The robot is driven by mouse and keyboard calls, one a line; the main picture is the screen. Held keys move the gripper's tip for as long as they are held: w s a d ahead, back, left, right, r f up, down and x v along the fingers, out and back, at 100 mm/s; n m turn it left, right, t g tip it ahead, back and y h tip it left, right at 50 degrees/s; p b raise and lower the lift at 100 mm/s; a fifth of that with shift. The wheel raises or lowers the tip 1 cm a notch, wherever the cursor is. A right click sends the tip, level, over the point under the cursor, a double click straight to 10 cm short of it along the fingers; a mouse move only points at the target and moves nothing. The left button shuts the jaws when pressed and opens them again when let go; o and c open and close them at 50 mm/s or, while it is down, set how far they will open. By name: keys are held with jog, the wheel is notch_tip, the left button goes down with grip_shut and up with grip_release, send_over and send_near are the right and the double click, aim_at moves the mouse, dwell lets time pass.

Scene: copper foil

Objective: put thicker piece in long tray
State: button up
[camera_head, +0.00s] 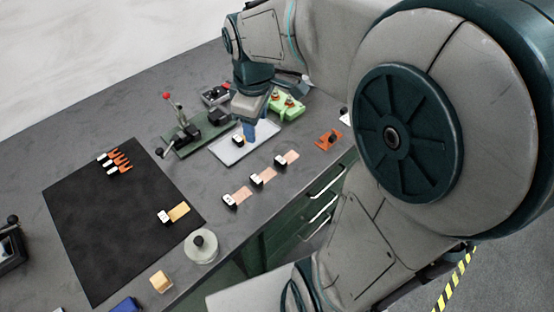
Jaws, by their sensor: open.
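A pale flat tray (228,154) lies at the back middle of the bench. A small piece with a white-and-dark end (238,139) lies on it. My gripper (250,136), with blue fingers, points down over the tray just right of that piece. It is open; its fingertips look apart from the piece, but their height over the tray is unclear. Three copper-coloured strips with white-and-dark ends lie in a diagonal row in front: the near one (243,192), the middle one (268,172) and the far one (291,155). Their thicknesses are too small to compare.
A black mat (110,220) holds a brass-coloured piece (180,211) and several orange clips (121,160). A green lever press (187,137) stands left of the tray, a green fixture (287,105) behind right. A round weight (201,246) stands near the front edge. Bench between mat and strips is clear.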

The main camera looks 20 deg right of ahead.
jog(key=s+f+m+t, duration=0.1)
jog(key=s+m, duration=0.9)
jog(key=s, duration=0.1)
jog(key=shift+s+d+f, duration=0.2)
jog(key=shift+d+f, duration=0.05)
jog(key=shift+f, duration=0.15)
dwell(0.3)
